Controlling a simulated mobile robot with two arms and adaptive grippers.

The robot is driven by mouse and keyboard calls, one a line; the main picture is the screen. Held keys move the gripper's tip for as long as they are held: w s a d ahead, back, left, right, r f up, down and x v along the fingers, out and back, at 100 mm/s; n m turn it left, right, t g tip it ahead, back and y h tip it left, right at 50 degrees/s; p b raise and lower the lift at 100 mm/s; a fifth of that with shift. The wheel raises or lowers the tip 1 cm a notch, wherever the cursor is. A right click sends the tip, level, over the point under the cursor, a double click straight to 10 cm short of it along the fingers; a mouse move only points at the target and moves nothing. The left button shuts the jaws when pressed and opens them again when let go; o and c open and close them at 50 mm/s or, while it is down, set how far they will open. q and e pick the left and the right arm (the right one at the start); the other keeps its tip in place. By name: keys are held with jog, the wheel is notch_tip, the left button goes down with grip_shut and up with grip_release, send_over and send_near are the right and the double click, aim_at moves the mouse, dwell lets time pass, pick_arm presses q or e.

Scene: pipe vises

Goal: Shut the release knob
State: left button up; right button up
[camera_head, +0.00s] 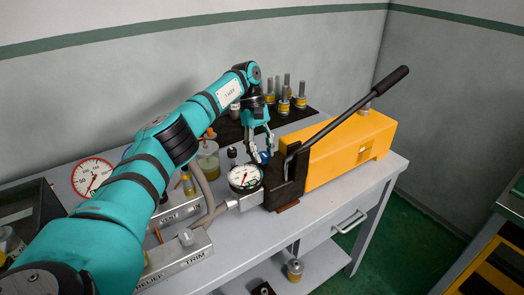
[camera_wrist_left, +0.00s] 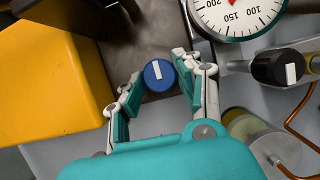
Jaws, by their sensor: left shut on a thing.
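A round blue knob with a white bar mark, which I take for the release knob (camera_wrist_left: 160,75), sits beside the dark block at the end of the yellow hand pump (camera_head: 350,150). It also shows small and partly hidden in the head view (camera_head: 264,156). My left gripper (camera_head: 262,154) reaches down to it from above. In the left wrist view its two fingers (camera_wrist_left: 158,85) stand on either side of the knob and are shut on it. The white bar runs nearly upright in that view, tilted slightly. My right gripper is not in view.
A dial gauge (camera_head: 244,177) stands close beside the knob. A black knob (camera_wrist_left: 277,68) with a white mark is nearby in the wrist view. The pump's long black lever (camera_head: 350,110) slants up to the right. Several brass-banded fittings (camera_head: 285,95) stand on a dark mat behind.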

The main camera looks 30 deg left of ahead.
aim_at(262, 152)
pick_arm(q)
jog(key=o, duration=1.1)
jog(key=shift+o, duration=0.2)
notch_tip(262, 152, up, 10)
